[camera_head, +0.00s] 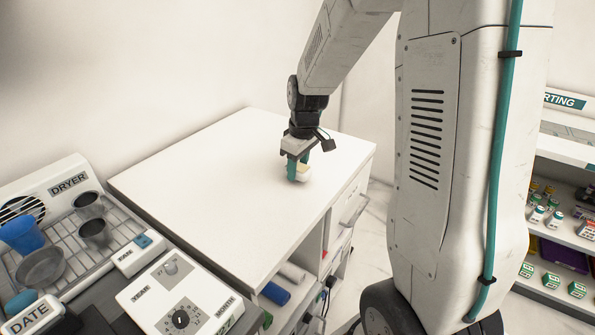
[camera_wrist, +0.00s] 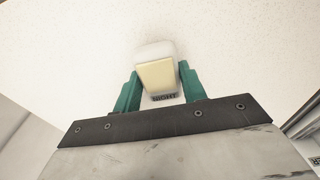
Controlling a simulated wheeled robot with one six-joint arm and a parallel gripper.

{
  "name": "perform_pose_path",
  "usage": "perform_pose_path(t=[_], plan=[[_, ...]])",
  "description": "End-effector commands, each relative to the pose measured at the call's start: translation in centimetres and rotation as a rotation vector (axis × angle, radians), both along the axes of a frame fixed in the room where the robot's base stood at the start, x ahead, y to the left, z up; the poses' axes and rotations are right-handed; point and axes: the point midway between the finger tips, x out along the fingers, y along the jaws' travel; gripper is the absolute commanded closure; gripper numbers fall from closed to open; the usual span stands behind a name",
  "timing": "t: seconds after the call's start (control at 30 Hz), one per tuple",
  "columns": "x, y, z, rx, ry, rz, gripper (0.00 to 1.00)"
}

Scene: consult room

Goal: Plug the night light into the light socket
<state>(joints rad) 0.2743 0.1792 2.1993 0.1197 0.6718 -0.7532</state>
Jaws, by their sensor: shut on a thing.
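The night light (camera_wrist: 157,75) is a small white block with a pale yellow panel and a dark label reading NIGHT, seen in the wrist view. My gripper (camera_wrist: 158,85) has its teal fingers shut on it, one on each side. In the head view my gripper (camera_head: 298,168) points down over the right part of the white cabinet top, with the night light (camera_head: 302,174) at its fingertips. I cannot tell whether the night light touches the surface. I cannot make out the light socket in either view.
The white cabinet top (camera_head: 200,185) is otherwise clear. A dryer rack (camera_head: 60,262) with cups and bowls stands at the left. A dial box (camera_head: 178,300) is at the front. Open shelves with rolls (camera_head: 275,293) are under the cabinet top. Stocked shelves (camera_head: 560,235) stand at the far right.

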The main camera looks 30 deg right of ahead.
Motion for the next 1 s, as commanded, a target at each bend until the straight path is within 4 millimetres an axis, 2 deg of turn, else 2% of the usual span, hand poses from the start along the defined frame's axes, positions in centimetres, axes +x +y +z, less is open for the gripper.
perform_pose_path(t=[0.13, 0.6, 0.7, 0.8, 1.0], plan=[[0.0, 0.0, 2.3, -0.001, -0.005, 0.0, 0.82], [-11.8, 0.4, 3.1, -0.001, -0.004, -0.002, 0.82], [-13.6, 0.5, 3.2, -0.001, -0.003, -0.001, 0.82], [-14.8, 0.6, 3.3, 0.0, -0.001, -0.001, 0.82], [-15.9, 0.7, 3.4, -0.001, -0.001, 0.0, 0.82]])
